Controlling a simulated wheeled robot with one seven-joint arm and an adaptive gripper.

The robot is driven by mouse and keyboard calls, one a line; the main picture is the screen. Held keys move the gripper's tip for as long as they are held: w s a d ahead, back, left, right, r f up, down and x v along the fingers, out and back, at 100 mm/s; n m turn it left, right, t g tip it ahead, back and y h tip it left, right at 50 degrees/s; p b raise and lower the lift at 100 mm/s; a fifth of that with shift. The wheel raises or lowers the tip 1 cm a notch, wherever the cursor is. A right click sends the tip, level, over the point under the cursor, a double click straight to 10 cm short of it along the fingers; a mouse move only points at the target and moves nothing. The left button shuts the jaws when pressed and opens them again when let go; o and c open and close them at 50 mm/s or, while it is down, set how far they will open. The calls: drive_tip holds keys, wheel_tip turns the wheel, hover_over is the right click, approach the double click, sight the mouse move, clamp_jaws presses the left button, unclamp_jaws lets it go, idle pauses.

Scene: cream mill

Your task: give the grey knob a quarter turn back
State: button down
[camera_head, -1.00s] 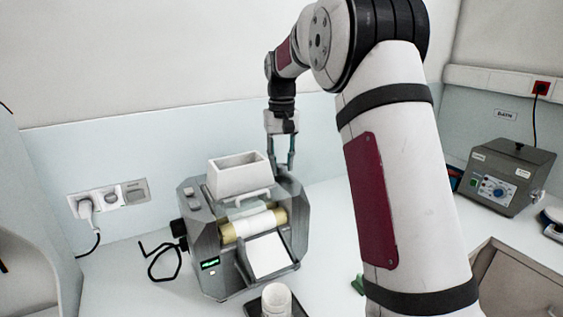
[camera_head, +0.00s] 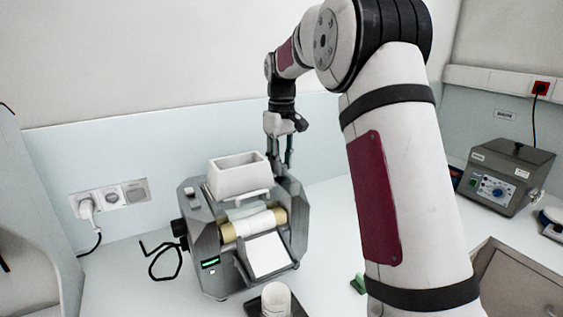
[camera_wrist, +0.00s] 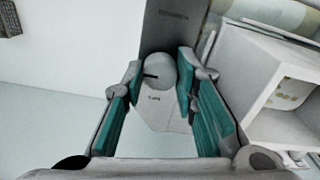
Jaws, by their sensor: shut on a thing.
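The grey knob (camera_wrist: 161,70) is round with a dark mark pointing left in the wrist view. It sits on the grey mill housing (camera_wrist: 165,28), above a pale plate with small lettering. My gripper (camera_wrist: 160,78) has its teal-padded fingers on both sides of the knob and is shut on it. In the head view my gripper (camera_head: 281,168) points down at the mill's back right corner, behind the white hopper (camera_head: 240,177). I cannot make out the knob there. The mill (camera_head: 208,240) has pale rollers and a lit green display.
A white jar (camera_head: 276,299) stands in front of the mill on a dark base. A bath unit (camera_head: 507,176) stands far right. Bench between is mostly clear.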

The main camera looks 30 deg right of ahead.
drive_tip(key=c, duration=1.3)
unclamp_jaws()
wheel_tip(320, 180, up, 12)
drive_tip(key=shift+r, duration=0.1)
